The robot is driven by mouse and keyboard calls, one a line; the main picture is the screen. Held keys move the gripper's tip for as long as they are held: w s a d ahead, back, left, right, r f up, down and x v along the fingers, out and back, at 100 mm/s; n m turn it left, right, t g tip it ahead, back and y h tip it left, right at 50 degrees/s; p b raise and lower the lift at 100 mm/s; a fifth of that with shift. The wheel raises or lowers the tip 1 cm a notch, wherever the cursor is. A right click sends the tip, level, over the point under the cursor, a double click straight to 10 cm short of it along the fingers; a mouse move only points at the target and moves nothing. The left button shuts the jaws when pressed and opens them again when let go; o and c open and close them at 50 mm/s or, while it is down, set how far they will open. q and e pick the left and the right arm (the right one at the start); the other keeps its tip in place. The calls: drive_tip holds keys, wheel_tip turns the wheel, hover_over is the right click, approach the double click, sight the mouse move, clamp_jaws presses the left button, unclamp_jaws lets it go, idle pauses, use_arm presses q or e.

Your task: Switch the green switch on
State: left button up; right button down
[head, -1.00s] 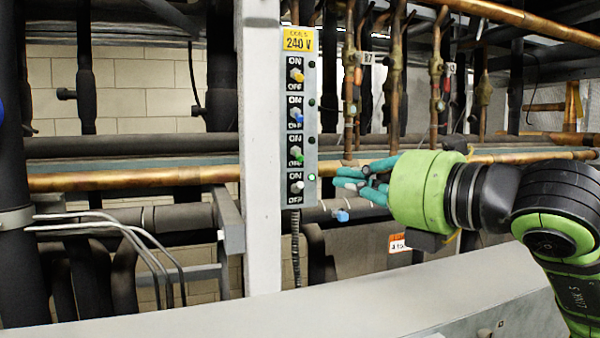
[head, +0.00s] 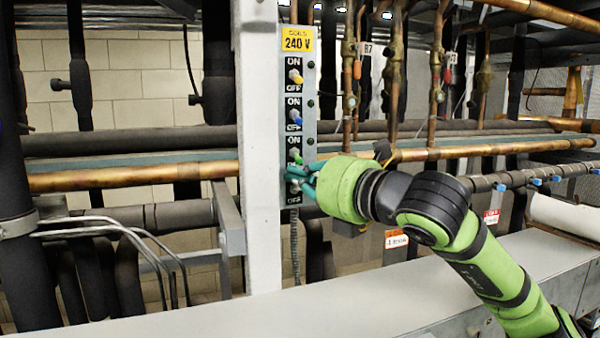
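The green switch (head: 295,154) is the third one down on a grey upright switch panel. Its small lever looks tilted down toward its OFF label, which is partly covered. My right gripper (head: 291,181) has teal fingers and comes in from the right. Its fingertips are in front of the panel, just below the green switch, and overlap the lowest, white switch, which they mostly hide. I cannot tell whether the fingertips touch the panel, or how wide they are apart. The fingers hold nothing that I can see. My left gripper is not in view.
A yellow 240 V label (head: 297,39) tops the panel. Above the green switch are a yellow switch (head: 296,77) and a blue switch (head: 297,118). The panel is on a white post (head: 258,150). Copper pipes (head: 130,176) run behind. A grey ledge (head: 200,318) crosses in front.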

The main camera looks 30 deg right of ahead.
drive_tip(key=shift+r+p, duration=0.2)
drive_tip(key=shift+p, duration=0.2)
drive_tip(key=shift+s+g+p, duration=0.15)
drive_tip(key=shift+g+p, duration=0.2)
drive_tip(key=shift+g, duration=0.05)
drive_tip(key=shift+r, duration=0.1)
